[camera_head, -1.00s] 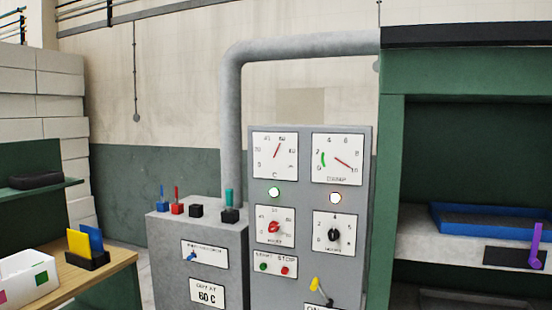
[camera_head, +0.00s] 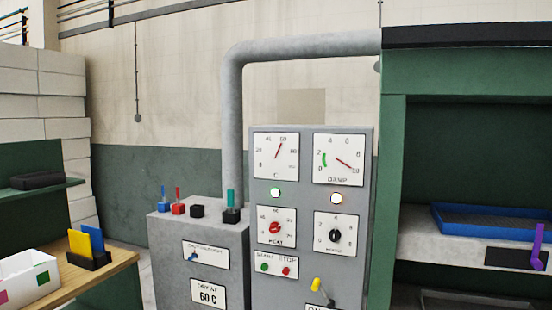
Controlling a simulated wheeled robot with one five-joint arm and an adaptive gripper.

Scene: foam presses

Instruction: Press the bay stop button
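A small red button (camera_head: 286,271) sits under the label STOP on a white plate (camera_head: 277,264) on the front of the grey control cabinet (camera_head: 361,222). A green button (camera_head: 264,267) sits to its left under a label that looks like START. A green lamp (camera_head: 275,192) and a white lamp (camera_head: 337,198) are bright above. My gripper is not in view, and nothing covers the buttons.
A yellow-handled lever (camera_head: 317,285) sticks out below the plate. A lower grey cabinet (camera_head: 172,250) with several coloured pieces on top stands left. A green press (camera_head: 390,180) with a blue tray (camera_head: 485,233) stands right. A wooden bench (camera_head: 118,262) is at left.

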